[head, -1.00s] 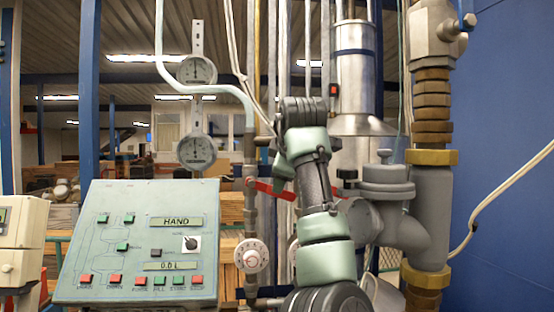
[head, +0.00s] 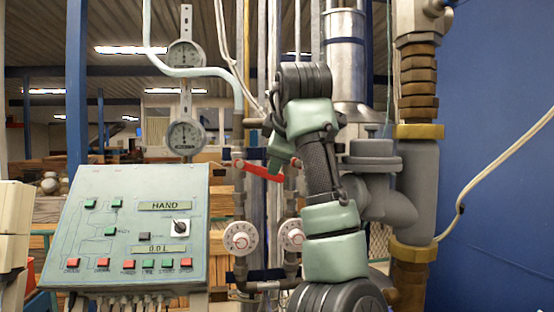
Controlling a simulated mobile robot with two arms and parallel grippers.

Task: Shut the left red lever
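The left red lever (head: 262,171) sits on the left vertical pipe, above a white dial (head: 240,238). It points right and slightly down, away from the pipe. A small red piece (head: 296,162) shows beside my arm, perhaps part of a second lever. One arm of mine, seemingly the right, rises from the bottom centre and bends over at the top. A green link of it hangs down close to the left lever's free end. Whether it touches the lever cannot be told. This arm's gripper is hidden behind its links. My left gripper is not in the picture.
A green control panel (head: 130,228) stands at left. Two round gauges hang above it, the lower (head: 185,137) near the panel's top edge. A second white dial (head: 290,235) is right of the first. Thick grey piping (head: 392,205) and a blue wall (head: 500,130) are at right.

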